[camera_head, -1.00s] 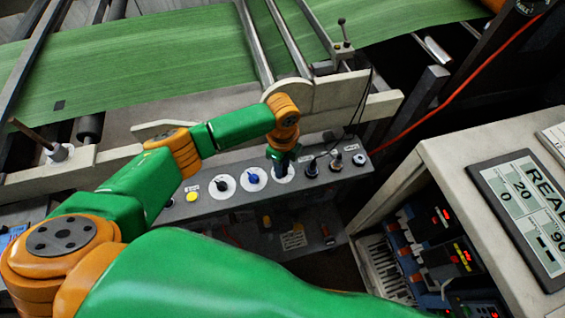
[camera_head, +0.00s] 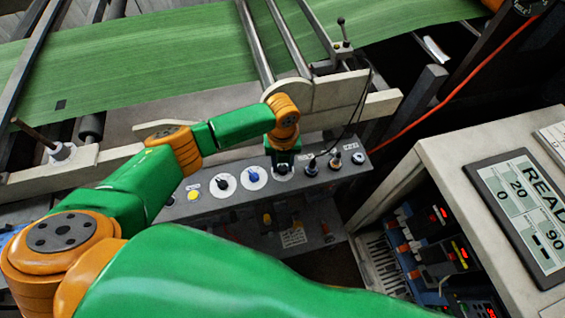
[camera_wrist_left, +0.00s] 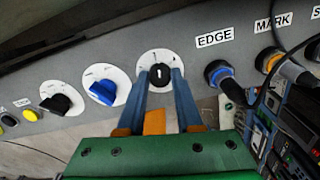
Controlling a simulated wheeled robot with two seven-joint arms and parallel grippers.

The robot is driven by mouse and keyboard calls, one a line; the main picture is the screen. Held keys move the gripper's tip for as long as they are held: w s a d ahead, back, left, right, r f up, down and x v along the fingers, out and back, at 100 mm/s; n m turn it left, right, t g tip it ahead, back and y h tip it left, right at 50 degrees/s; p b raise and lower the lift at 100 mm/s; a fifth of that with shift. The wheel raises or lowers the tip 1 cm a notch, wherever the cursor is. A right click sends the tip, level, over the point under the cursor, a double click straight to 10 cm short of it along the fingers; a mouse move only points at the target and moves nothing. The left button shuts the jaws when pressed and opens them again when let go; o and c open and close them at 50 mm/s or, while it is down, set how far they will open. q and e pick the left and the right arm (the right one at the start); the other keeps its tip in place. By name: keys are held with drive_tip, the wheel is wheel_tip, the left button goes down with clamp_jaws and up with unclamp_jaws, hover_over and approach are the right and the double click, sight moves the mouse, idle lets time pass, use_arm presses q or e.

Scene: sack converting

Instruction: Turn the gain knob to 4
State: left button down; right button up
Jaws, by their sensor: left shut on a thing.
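My left gripper (camera_head: 284,166) is at the control panel and shut on a black knob (camera_wrist_left: 160,72) with a white round dial (camera_wrist_left: 151,58). In the left wrist view its two blue fingers (camera_wrist_left: 162,80) stand on either side of this knob. A pale mark shows on the knob's face. No label naming it gain is readable, and the dial's numbers are too small to read. A blue knob (camera_wrist_left: 104,92) and another black knob (camera_wrist_left: 62,102), each on a white dial, sit to the left. My right gripper is not in view.
Cable sockets labelled EDGE (camera_wrist_left: 219,76) and MARK (camera_wrist_left: 285,66) are close to the right of the held knob, with dark cables. A yellow button (camera_head: 193,195) is on the panel's left. Green web material (camera_head: 150,65) runs behind. A cabinet (camera_head: 470,150) with a readout stands right.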

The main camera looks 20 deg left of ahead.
sight(283, 168)
use_arm(q)
drive_tip(key=m, duration=0.4)
drive_tip(key=shift+f+m, duration=0.1)
drive_tip(key=shift+m, duration=0.2)
drive_tip(key=shift+m+b, duration=0.6)
drive_tip(key=shift+m, duration=1.9)
drive_tip(key=shift+s, duration=0.1)
drive_tip(key=c, duration=0.6)
unclamp_jaws()
drive_tip(key=shift+o, duration=0.2)
wheel_tip(283, 168, up, 7)
drive_tip(key=shift+r, duration=0.15)
